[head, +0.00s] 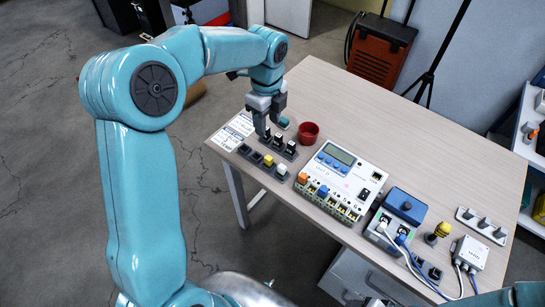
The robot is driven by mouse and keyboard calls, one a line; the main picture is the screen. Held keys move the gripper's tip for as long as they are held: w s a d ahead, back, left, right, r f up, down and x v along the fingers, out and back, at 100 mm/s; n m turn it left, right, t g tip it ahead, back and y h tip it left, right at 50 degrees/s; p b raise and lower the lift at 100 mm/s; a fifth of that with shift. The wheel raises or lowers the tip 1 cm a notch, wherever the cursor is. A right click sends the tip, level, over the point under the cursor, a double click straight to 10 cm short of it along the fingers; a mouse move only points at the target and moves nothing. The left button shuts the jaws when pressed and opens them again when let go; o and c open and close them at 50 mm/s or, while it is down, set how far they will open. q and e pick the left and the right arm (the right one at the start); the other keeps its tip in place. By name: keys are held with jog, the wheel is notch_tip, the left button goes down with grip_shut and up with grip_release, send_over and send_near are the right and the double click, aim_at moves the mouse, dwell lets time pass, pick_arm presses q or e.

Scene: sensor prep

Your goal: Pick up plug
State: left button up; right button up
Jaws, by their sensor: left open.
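My left gripper (268,126) is open and points down over the left end of the table, above a row of dark holders (278,143) with small black-and-white pieces standing in them. A teal piece (284,123) lies just right of its fingers. In front is a second row of holders, with a yellow piece (268,161) and a white piece (281,170). I cannot tell which of these small pieces is the plug. The fingers partly cover the left end of the back row. I cannot tell whether a fingertip touches anything. My right gripper is out of view.
A red cup (308,132) stands right of the gripper. A white control unit (341,179), a blue box (403,207) with cables, a yellow-topped knob (441,230) and a white sensor box (469,253) fill the table's front right. The table's back (400,135) is clear.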

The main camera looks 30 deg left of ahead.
pick_arm(q)
send_over(268, 158)
notch_tip(268, 158, down, 10)
jog(key=shift+s+a+f+p, duration=0.1)
jog(key=shift+s+p, duration=0.05)
jog(key=shift+p, duration=0.15)
jog(key=shift+s+f, duration=0.15)
jog(key=shift+f, duration=0.3)
jog(key=f, duration=0.2)
jog(key=w+f+p, duration=0.1)
jog(key=f, duration=0.1)
jog(key=shift+s+f, duration=0.1)
jog(key=shift+f, duration=0.25)
jog(key=c, duration=0.7)
grip_shut()
